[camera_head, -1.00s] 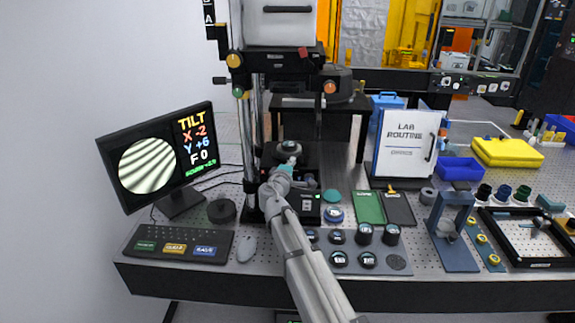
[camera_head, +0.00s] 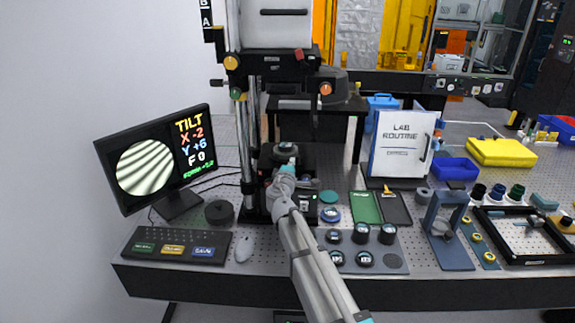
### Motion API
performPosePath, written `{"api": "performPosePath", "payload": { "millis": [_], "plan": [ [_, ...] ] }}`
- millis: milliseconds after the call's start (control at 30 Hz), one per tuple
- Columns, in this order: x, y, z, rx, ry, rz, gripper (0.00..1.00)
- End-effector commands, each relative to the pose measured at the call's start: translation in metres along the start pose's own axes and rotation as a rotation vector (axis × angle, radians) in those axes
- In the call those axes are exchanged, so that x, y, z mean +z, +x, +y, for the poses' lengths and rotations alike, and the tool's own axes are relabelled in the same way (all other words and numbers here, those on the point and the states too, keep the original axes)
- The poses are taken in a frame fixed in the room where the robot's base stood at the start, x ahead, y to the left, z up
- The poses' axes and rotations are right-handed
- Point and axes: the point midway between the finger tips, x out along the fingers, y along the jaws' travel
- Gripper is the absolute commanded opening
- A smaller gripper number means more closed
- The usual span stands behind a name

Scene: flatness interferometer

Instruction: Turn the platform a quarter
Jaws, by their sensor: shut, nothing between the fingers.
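The interferometer (camera_head: 275,62) stands at the centre-left of the bench. Its low dark platform (camera_head: 295,158) lies under the column, with a small round piece (camera_head: 286,149) on it. My gripper (camera_head: 285,169) is at the platform's front, mostly hidden behind my own wrist, and its fingers are too small to make out. I cannot tell whether it touches the platform. The monitor (camera_head: 155,160) at left shows striped fringes and the words TILT, X -2, Y +6, F 0.
A keyboard (camera_head: 177,246) and a mouse (camera_head: 244,248) lie front left. Several round dark pieces (camera_head: 361,232) sit right of my arm. Green and black trays (camera_head: 366,207), a LAB ROUTINE board (camera_head: 402,145) and a blue stand (camera_head: 446,229) are farther right.

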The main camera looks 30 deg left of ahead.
Motion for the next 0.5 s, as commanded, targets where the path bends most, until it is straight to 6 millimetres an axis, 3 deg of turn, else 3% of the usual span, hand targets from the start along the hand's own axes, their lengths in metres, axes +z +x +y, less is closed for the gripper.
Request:
{"api": "performPosePath", "payload": {
  "millis": [200,500],
  "plan": [
    [0.018,0.009,0.000,0.000,0.000,-0.007,0.00],
    [0.025,0.012,0.000,0.000,0.000,-0.014,0.00]
  ]
}}
